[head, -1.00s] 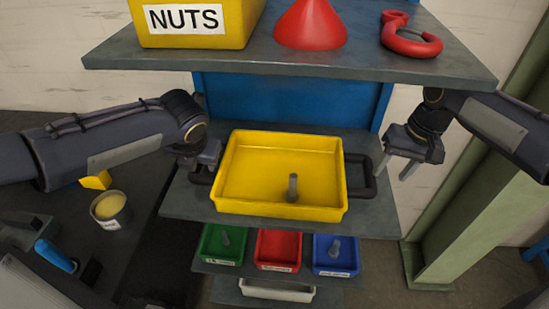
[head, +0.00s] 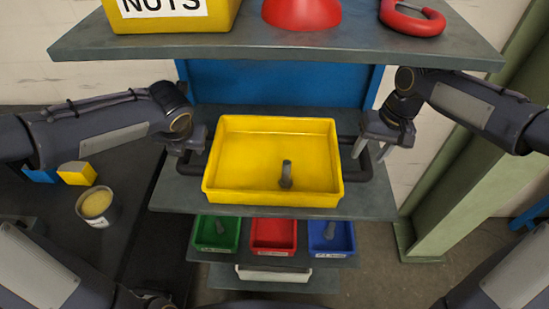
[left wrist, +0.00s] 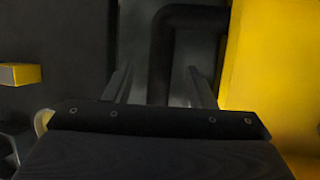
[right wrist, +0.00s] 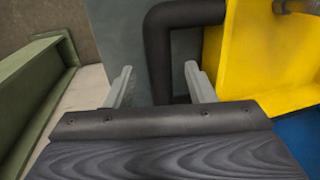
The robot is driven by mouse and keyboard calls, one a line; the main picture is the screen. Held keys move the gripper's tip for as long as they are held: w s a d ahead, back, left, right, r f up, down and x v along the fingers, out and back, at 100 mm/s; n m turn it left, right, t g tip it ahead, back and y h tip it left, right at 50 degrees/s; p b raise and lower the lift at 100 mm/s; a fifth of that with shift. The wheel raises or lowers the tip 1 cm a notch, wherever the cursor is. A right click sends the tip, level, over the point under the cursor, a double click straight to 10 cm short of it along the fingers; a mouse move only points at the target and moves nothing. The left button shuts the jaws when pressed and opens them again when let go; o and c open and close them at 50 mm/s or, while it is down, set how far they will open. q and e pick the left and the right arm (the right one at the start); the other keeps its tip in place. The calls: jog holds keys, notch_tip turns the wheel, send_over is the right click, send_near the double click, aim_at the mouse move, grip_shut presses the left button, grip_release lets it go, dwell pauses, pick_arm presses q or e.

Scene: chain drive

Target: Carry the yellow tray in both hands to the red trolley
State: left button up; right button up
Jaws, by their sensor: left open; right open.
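The yellow tray (head: 260,155) sits level on a grey shelf, with a grey peg-like part (head: 286,174) standing in it. Black handles stick out at its left (head: 186,169) and right (head: 366,170). My left gripper (head: 187,157) is open at the left handle; in the left wrist view the handle bar (left wrist: 160,65) lies between its fingers. My right gripper (head: 370,152) is open at the right handle; in the right wrist view that bar (right wrist: 157,60) lies between its fingers. Neither is closed on a bar. The red trolley is not in view.
An upper shelf (head: 270,45) overhangs the back, holding a yellow NUTS bin (head: 170,15), a red cone and a red hook. Green, red and blue bins (head: 273,235) sit below. A dark bench with a can (head: 95,205) is at left, a green post (head: 460,140) at right.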

aim_at(367, 156)
pick_arm(q)
jog(key=shift+x, duration=1.8)
pick_arm(e)
jog(key=shift+a+f, duration=0.2)
jog(key=shift+f, duration=0.7)
jog(key=shift+a+f, duration=0.15)
jog(key=shift+f, duration=0.7)
pick_arm(q)
jog(key=c, duration=1.1)
pick_arm(e)
grip_shut()
pick_arm(q)
jog(key=shift+w+r, duration=0.1)
jog(key=shift+r, duration=0.05)
pick_arm(e)
jog(key=shift+r, duration=0.15)
